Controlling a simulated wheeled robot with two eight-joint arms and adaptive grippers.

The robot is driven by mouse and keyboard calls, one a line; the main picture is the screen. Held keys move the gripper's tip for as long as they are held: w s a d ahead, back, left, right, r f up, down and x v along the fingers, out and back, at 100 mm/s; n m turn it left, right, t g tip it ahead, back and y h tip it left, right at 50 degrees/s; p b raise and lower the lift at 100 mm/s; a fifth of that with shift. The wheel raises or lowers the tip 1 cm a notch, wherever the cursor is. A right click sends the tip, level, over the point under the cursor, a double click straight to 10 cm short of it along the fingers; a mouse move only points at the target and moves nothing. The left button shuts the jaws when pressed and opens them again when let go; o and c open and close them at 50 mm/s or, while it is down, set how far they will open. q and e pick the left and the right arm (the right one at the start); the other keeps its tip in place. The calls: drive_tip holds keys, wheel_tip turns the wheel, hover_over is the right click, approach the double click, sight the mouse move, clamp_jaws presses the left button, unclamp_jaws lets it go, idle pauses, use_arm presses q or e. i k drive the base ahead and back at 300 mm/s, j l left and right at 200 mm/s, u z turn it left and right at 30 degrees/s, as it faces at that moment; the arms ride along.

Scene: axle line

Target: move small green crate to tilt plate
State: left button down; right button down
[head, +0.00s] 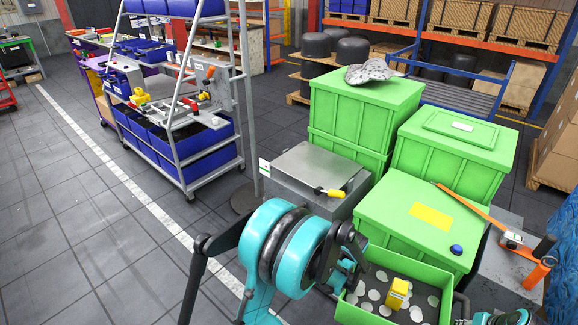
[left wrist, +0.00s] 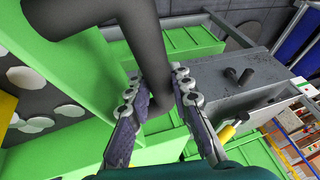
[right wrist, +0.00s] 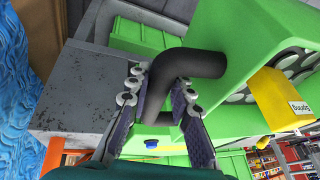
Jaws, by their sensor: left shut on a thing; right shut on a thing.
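The small green crate (head: 347,313) is at the bottom of the head view. It holds pale round discs and a yellow block (head: 397,293). My left gripper (head: 347,267) is shut on the dark handle at the crate's left side; the left wrist view shows its fingers (left wrist: 157,92) around the bent bar. My right gripper, mostly cut off at the bottom edge in the head view, is shut on the opposite dark handle in the right wrist view (right wrist: 158,90). What I take as the tilt plate, a grey metal plate (head: 312,168) on a grey box, lies beyond my left arm. I cannot tell whether the crate is lifted.
Large lidded green crates (head: 412,218) stand just behind the small crate. An orange strap tool (head: 478,212) and a blue cap (head: 456,249) lie on the nearest lid. A yellow-handled tool (head: 330,192) is at the plate's near edge. Open floor (head: 90,220) lies left.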

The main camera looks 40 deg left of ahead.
sight(316, 164)
drive_tip(key=u, duration=1)
drive_tip(key=i+j, duration=0.6)
drive_tip(key=j, duration=0.15)
drive_tip(key=i+j+u, duration=0.1)
drive_tip(key=i+j, duration=0.55)
drive_tip(key=j, duration=0.15)
